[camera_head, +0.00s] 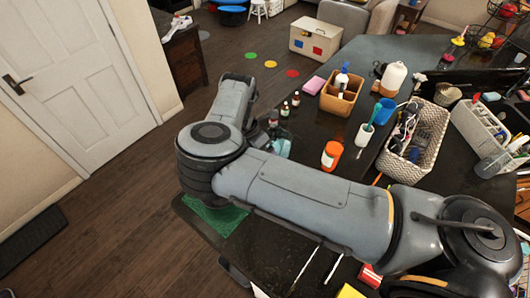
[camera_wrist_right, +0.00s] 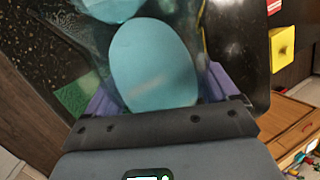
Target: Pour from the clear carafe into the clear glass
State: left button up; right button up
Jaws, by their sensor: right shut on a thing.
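My right arm crosses the head view from the lower right and bends at the left. Its gripper is mostly hidden behind the arm there. In the right wrist view, my right gripper (camera_wrist_right: 160,100) is shut on the clear carafe (camera_wrist_right: 155,65), whose walls are see-through with teal inside. A pale blue, see-through part of what looks like the carafe (camera_head: 282,147) shows beside the arm in the head view. A second teal patch shows at the wrist view's top edge; I cannot tell whether it belongs to the clear glass. I cannot make out the glass surely. My left gripper is not in view.
A green cloth (camera_head: 212,215) lies at the dark counter's left edge. An orange-labelled bottle (camera_head: 331,155), a white cup (camera_head: 364,134), a blue cup (camera_head: 384,111), a wooden caddy (camera_head: 341,98) and a woven basket (camera_head: 408,152) crowd the counter behind my arm.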

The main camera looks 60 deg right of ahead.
jog(key=shift+d+f+h+b, duration=0.1)
jog(key=shift+f+h+b, duration=0.25)
jog(key=shift+h, duration=0.25)
jog(key=shift+r+h, duration=0.35)
jog(key=shift+h, duration=0.35)
notch_tip(320, 180, up, 2)
jog(key=h+p, duration=0.2)
jog(key=p, duration=0.8)
jog(key=shift+m+g+p, duration=0.3)
jog(key=shift+m, duration=0.1)
jog(key=shift+r+h+p, duration=0.2)
jog(key=shift+h+p, duration=0.4)
jog(key=shift+p, duration=0.3)
jog(key=shift+w+d, duration=0.1)
